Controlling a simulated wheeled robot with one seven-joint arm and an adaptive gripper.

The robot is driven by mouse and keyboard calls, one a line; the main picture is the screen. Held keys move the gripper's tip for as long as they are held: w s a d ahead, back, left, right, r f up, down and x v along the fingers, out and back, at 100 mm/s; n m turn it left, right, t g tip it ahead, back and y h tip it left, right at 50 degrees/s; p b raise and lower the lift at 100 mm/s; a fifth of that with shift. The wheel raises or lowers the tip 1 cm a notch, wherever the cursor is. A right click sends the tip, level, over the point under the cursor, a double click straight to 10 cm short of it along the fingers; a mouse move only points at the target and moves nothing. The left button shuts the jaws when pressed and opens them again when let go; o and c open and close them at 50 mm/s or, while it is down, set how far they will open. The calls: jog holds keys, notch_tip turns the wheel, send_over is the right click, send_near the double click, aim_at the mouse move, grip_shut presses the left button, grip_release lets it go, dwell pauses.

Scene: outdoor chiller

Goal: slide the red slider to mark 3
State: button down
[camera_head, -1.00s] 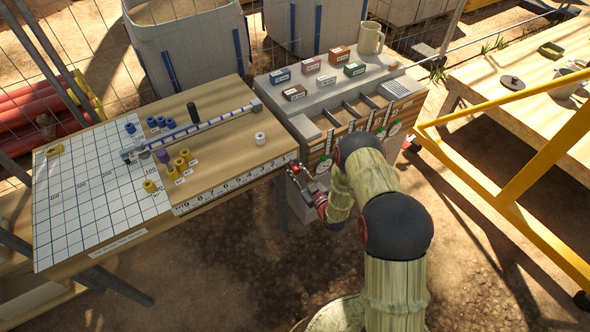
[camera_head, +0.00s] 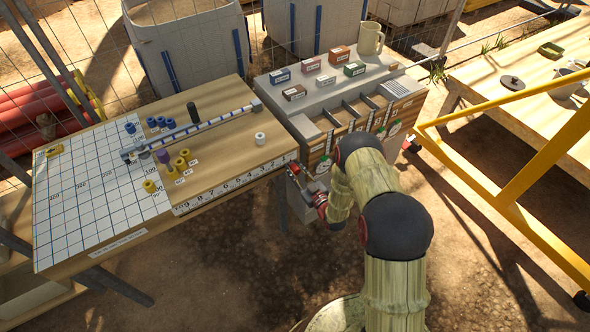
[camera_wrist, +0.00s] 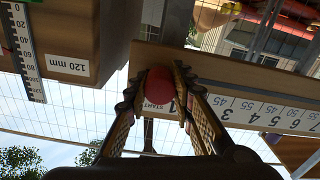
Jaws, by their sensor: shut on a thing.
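The red slider (camera_wrist: 159,84) is a round red knob at the front edge of the wooden board, beside the START label and the figure 1 in the wrist view. My gripper (camera_wrist: 160,90) is shut on it, one finger on each side. The numbered scale (camera_wrist: 270,110) runs to the right from the slider in the wrist view. In the head view the scale (camera_head: 225,188) runs along the board's front edge.
The wooden compartment box (camera_head: 355,112) stands close to the right of my gripper. A white cylinder (camera_head: 260,139) and several yellow cylinders (camera_head: 181,163) stand on the board. The space in front of the scale is clear.

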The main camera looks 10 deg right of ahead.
aim_at(263, 176)
jog(key=s+a, duration=0.1)
jog(key=a, duration=0.3)
jog(key=s+a, duration=0.1)
jog(key=a, duration=0.3)
jog(key=s+a, duration=0.1)
jog(key=a, duration=0.3)
jog(key=shift+s+b, duration=0.3)
jog(key=shift+s, duration=0.1)
jog(key=c, duration=1.5)
grip_release()
jog(key=v, duration=1.2)
